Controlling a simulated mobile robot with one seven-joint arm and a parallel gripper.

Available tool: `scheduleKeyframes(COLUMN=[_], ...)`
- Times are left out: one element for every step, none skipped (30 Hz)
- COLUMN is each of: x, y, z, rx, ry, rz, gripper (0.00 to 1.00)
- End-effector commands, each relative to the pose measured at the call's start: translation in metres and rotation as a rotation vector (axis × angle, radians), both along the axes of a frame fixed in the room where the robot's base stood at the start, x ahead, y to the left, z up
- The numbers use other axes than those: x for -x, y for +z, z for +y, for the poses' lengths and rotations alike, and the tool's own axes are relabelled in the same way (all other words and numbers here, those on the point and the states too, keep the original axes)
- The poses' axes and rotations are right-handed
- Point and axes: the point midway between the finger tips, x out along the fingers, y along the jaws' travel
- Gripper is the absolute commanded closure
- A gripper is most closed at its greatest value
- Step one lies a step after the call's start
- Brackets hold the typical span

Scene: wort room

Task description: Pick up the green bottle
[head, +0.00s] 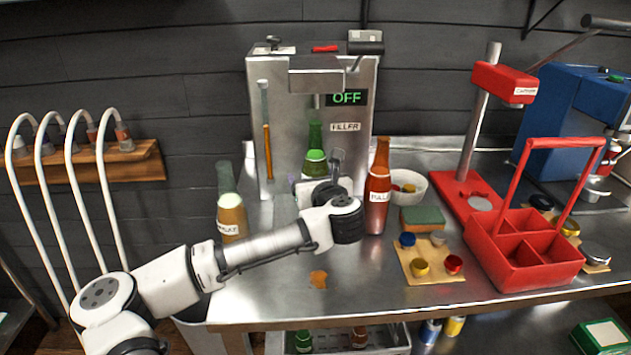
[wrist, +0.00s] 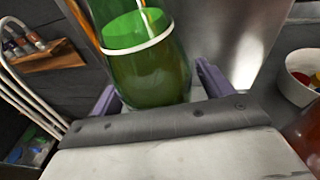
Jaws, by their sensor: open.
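The green bottle (head: 315,160) stands upright under the filler, at the front of the grey machine, with its lower part hidden by my gripper. In the wrist view the green bottle (wrist: 150,75) fills the upper middle, with a pale ring around it. My gripper (wrist: 158,88) is open, with a purple finger on each side of the bottle. I cannot tell whether either finger touches the glass. In the head view my gripper (head: 318,183) is in front of the bottle, low at its body.
A red bottle (head: 378,190) stands close to the right of my gripper. A green-necked bottle with an amber lower part (head: 231,212) stands to the left. A white bowl (head: 412,194), a sponge (head: 422,218), a red carrier (head: 527,275) and a red capper (head: 467,185) are to the right.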

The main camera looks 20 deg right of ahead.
Motion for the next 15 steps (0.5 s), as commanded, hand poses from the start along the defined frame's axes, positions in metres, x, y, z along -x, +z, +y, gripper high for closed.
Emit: scheduleKeyframes(x=[0.0001, 0.0002, 0.0002, 0.0003, 0.0003, 0.0003, 0.0004, 0.0004, 0.0003, 0.0003, 0.0003, 0.0004, 0.0004, 0.0004, 0.0004], y=[0.0000, 0.0001, 0.0001, 0.0002, 0.0003, 0.0003, 0.0003, 0.0003, 0.0004, 0.0004, 0.0004, 0.0004, 0.0005, 0.0005, 0.0005], z=[0.0000, -0.0001, -0.0001, 0.0000, 0.0000, 0.0000, 0.0000, 0.0000, 0.0000, 0.0000, 0.0000, 0.0000, 0.0000, 0.0000, 0.0000], rx=[0.000, 0.000, 0.000, 0.000, 0.000, 0.000, 0.000, 0.000, 0.000, 0.000, 0.000, 0.000, 0.000, 0.000, 0.000], ry=[0.000, 0.000, 0.000, 0.000, 0.000, 0.000, 0.000, 0.000, 0.000, 0.000, 0.000, 0.000, 0.000, 0.000, 0.000], rz=[0.000, 0.000, 0.000, 0.000, 0.000, 0.000, 0.000, 0.000, 0.000, 0.000, 0.000, 0.000, 0.000, 0.000, 0.000], gripper=[0.25, 0.29, 0.34, 0.38, 0.42, 0.48, 0.52, 0.55, 0.61, 0.65, 0.69, 0.74, 0.78, 0.82, 0.87])
